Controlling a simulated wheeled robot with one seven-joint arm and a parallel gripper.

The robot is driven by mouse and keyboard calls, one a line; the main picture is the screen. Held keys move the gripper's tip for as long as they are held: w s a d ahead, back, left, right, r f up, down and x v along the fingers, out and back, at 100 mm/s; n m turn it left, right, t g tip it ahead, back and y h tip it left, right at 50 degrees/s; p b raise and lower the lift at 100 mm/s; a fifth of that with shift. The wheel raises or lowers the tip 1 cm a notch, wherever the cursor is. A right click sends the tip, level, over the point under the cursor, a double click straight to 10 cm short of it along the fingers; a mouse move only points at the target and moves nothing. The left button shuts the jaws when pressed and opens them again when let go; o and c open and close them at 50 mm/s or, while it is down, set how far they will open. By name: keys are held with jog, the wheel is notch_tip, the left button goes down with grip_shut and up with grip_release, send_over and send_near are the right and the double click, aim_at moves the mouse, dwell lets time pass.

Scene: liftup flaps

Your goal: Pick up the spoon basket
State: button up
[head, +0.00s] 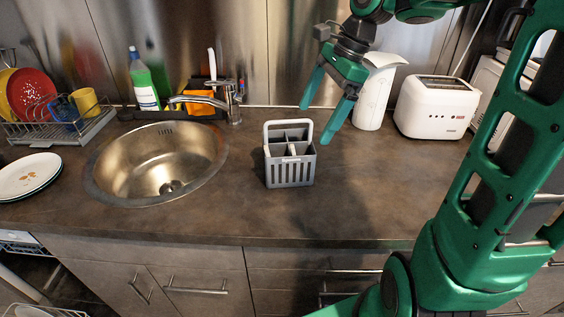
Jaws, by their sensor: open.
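The spoon basket (290,170) is a grey slatted caddy with compartments and a pale upright handle. It stands upright on the brown countertop, right of the sink, and looks empty. My gripper (316,123) has green fingers and is open. It hangs above and to the right of the basket in the head view, its fingers pointing down and apart. Nothing is between the fingers, and I see no contact with the basket. The exact depth between the gripper and the basket is hard to tell.
A steel sink (118,184) with a faucet (230,98) lies left of the basket. A white kettle (374,95) and a white toaster (436,107) stand behind and to the right. A dish rack (62,133) and plates (28,174) are far left. The counter (225,215) around the basket is clear.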

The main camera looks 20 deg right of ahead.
aim_at(288, 144)
jog(key=shift+w+a+r+m, duration=0.1)
jog(key=shift+w+a+m, duration=0.7)
jog(key=shift+w+m, duration=0.1)
jog(key=shift+w+a+f+y, duration=0.1)
jog(key=shift+a+f+y, duration=0.1)
jog(key=shift+y, duration=0.1)
jog(key=shift+x, duration=5.2)
jog(key=shift+r, duration=0.1)
jog(key=c, duration=1.2)
